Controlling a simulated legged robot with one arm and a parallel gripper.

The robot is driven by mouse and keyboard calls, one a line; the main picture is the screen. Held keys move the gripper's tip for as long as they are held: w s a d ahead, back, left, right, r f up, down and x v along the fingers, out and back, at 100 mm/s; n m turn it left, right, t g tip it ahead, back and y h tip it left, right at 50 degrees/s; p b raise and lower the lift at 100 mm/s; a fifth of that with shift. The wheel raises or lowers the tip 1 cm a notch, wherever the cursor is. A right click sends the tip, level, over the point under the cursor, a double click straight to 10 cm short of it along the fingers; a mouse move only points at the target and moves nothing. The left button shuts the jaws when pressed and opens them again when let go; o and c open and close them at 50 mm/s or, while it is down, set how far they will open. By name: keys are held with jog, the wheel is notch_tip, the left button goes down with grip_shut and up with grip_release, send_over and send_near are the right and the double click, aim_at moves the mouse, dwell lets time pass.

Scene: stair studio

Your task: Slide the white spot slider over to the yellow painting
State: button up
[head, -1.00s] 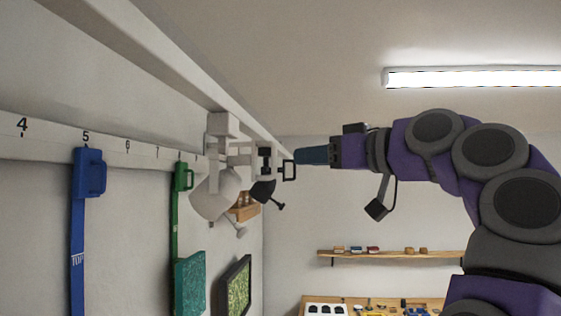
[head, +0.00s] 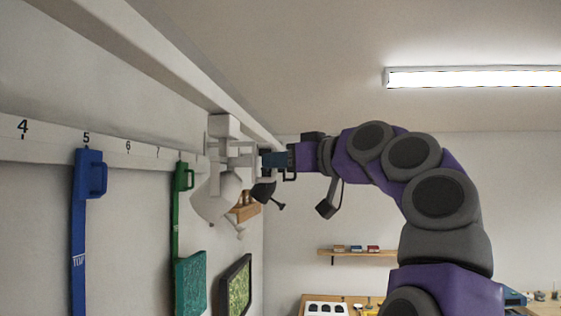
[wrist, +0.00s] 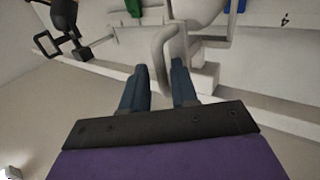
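The white spot slider (head: 217,196) hangs from the white rail on the left wall, with a white lamp head and a loop handle. In the wrist view, its white loop handle (wrist: 163,47) reaches down between the two blue fingers. My gripper (wrist: 160,70) is open around the handle, with gaps visible at the fingers. In the head view my gripper (head: 266,161) is at the slider's right side and overlaps the black spot behind. A dark-framed yellow-green painting (head: 237,290) hangs low on the wall; I cannot tell for sure whether it is the yellow one.
A black spot slider (wrist: 66,20) is on the rail beyond the white one. Blue (head: 88,172) and green (head: 183,176) handled sliders sit on a numbered strip. A teal painting (head: 190,284) hangs below. A shelf (head: 355,253) and workbench are at the back.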

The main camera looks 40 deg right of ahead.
grip_shut()
jog(key=shift+a, duration=0.15)
dwell(0.4)
jog(key=s+a+b, duration=0.6)
jog(key=s+a, duration=1.3)
jog(key=a, duration=0.3)
jog(key=shift+s+a, duration=0.25)
jog(key=shift+a, duration=0.05)
jog(key=shift+o, duration=1.2)
grip_release()
